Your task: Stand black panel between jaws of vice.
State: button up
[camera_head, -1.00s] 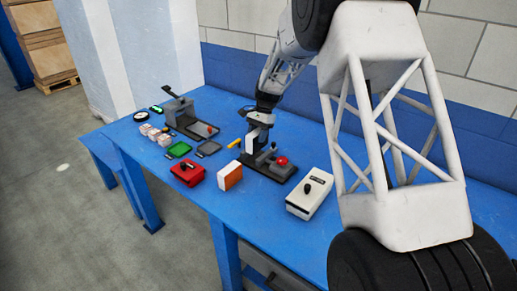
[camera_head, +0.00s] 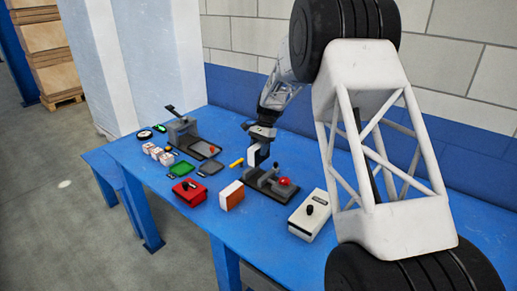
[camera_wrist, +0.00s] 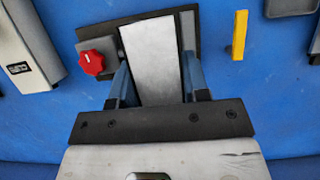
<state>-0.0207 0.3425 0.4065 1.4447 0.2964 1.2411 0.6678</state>
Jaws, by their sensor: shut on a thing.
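My gripper (camera_wrist: 158,88) is shut on a panel (camera_wrist: 154,62) that shows a pale grey broad face in the wrist view. In the head view my gripper (camera_head: 261,137) points down with the panel (camera_head: 257,156) below it, pale and dark in parts. The vice (camera_head: 263,186) is a dark base with a red knob (camera_head: 285,181) and lies on the bench just below the panel. In the wrist view the vice base (camera_wrist: 115,30) shows behind the panel, with its red knob (camera_wrist: 91,62) at the left. I cannot tell whether the panel's lower edge is between the jaws.
A white-and-orange block (camera_head: 231,195), a red box (camera_head: 189,192) and a white box (camera_head: 312,215) stand near the front of the blue bench (camera_head: 275,235). A yellow piece (camera_head: 237,162) and a green tray (camera_head: 182,168) lie to the left. A grey lever device (camera_head: 181,132) stands farther back.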

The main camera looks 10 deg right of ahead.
aim_at(259, 158)
jog(key=shift+f, duration=2.35)
jog(key=shift+f, duration=2.05)
dwell(1.5)
dwell(0.3)
jog(key=o, duration=0.9)
jog(key=shift+c, duration=1.1)
jog(key=shift+r, duration=0.15)
jog(key=shift+o, duration=0.7)
jog(key=shift+r, duration=4.1)
